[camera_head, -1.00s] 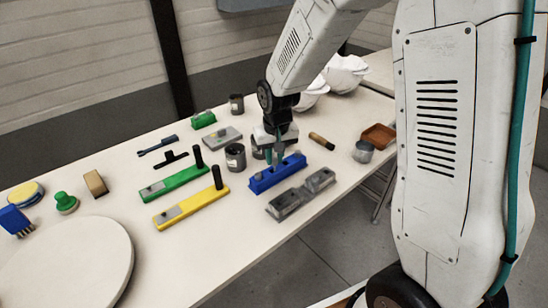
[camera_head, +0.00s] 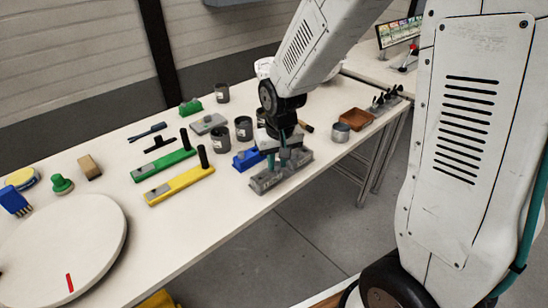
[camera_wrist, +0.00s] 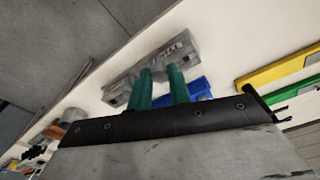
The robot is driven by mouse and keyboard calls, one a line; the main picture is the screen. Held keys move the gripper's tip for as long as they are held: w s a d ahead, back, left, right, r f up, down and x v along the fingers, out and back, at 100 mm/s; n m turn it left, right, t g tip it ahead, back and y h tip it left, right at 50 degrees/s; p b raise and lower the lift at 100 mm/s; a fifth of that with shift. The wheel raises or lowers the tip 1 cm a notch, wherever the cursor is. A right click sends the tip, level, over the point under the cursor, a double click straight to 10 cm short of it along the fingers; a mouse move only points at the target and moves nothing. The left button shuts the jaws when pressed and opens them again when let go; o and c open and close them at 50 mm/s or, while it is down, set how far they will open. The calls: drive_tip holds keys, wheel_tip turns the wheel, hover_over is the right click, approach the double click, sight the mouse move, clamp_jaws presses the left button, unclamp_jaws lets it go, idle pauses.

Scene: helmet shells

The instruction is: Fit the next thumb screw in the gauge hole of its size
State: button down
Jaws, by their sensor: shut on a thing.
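My gripper (camera_head: 284,158) has its two green fingers pointing down over the grey block (camera_head: 266,181). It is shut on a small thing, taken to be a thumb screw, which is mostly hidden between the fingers. In the wrist view the fingers (camera_wrist: 160,88) stand close together, with the grey block (camera_wrist: 185,47) beyond them. I cannot tell whether the held thing touches the block or sits in a hole. Several dark wing-shaped pieces, which look like thumb screws (camera_head: 386,97), stand on a grey strip at the table's far right end.
A blue block (camera_head: 246,160) lies just left of my gripper. Yellow (camera_head: 178,187) and green (camera_head: 160,166) bars with black posts lie further left. Dark cans (camera_head: 243,128) stand behind. A brown tray (camera_head: 355,118) and a grey tin (camera_head: 340,132) are to the right. A round white board (camera_head: 60,245) lies front left.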

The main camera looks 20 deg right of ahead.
drive_tip(key=shift+s, duration=0.15)
drive_tip(key=shift+d, duration=0.1)
drive_tip(key=shift+w+r, duration=0.25)
drive_tip(key=shift+r, duration=0.55)
drive_tip(key=shift+w+r, duration=0.3)
drive_tip(key=shift+r, duration=0.55)
drive_tip(key=shift+w+r, duration=0.25)
drive_tip(key=shift+r, duration=0.55)
drive_tip(key=w+a+f, duration=0.1)
drive_tip(key=a+f, duration=0.3)
drive_tip(key=shift+w+f, duration=0.2)
drive_tip(key=shift+w, duration=0.2)
drive_tip(key=shift+a+f, duration=0.1)
drive_tip(key=shift+f, duration=0.1)
drive_tip(key=shift+f, duration=0.4)
